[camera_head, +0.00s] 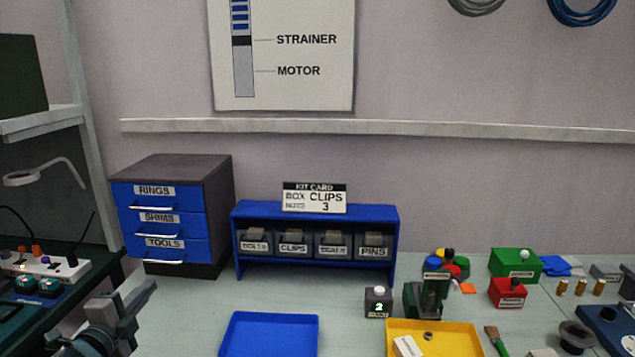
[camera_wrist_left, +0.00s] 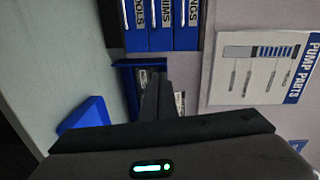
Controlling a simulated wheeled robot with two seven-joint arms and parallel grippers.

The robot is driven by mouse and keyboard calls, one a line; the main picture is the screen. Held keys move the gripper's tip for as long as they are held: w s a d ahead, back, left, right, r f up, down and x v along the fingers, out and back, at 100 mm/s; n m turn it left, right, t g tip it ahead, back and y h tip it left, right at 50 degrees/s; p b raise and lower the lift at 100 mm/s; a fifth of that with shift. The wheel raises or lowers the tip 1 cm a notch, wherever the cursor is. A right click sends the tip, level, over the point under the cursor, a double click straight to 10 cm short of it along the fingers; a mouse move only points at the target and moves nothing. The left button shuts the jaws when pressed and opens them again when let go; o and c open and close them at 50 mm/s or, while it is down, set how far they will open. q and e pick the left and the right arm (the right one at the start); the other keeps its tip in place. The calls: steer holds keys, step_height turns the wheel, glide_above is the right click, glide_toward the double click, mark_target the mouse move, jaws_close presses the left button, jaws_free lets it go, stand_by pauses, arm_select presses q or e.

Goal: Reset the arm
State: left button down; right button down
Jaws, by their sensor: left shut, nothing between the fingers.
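My left gripper (camera_head: 140,296) is at the lower left of the head view, raised in front of the blue drawer unit. In the left wrist view its two fingers (camera_wrist_left: 158,95) lie together, shut and empty. They point toward the blue bin rack. My right gripper does not show in either view.
A drawer unit (camera_head: 162,220) and a bin rack (camera_head: 316,268) with a kit card (camera_head: 314,198) stand at the back. A blue tray (camera_head: 268,335) and a yellow tray (camera_head: 450,338) lie in front. A counter device (camera_head: 378,302), green box (camera_head: 515,264) and red box (camera_head: 507,293) stand right.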

arm_select(q)
steer(key=s+d+f+n+g+y, duration=0.1)
steer(key=s+d+f+n+g, duration=0.2)
steer(key=f, duration=0.4)
steer(key=s+d+f+n+g, duration=0.1)
steer(key=s+d+f+n, duration=0.1)
steer(key=s+f, duration=0.45)
steer(key=s+d+f+n+g, duration=0.35)
steer(key=s+f, duration=0.25)
steer(key=s, duration=0.5)
steer(key=s+d+f+n+g, duration=0.35)
steer(key=s+f, duration=0.25)
steer(key=s, duration=0.5)
steer(key=s+d+f+n+g, duration=0.2)
steer(key=s+d+f+n, duration=0.3)
steer(key=s, duration=0.7)
step_height(320, 180, down, 32)
steer(key=s+a+r+m+g+b, duration=0.1)
steer(key=s+a+m+g, duration=0.1)
steer(key=s+a+f+g+b, duration=0.1)
steer(key=s+a+f, duration=0.1)
steer(key=s+f, duration=1.5)
steer(key=shift+s+a+f+b, duration=0.2)
steer(key=shift+a+f+b, duration=0.15)
steer(key=shift+f, duration=0.2)
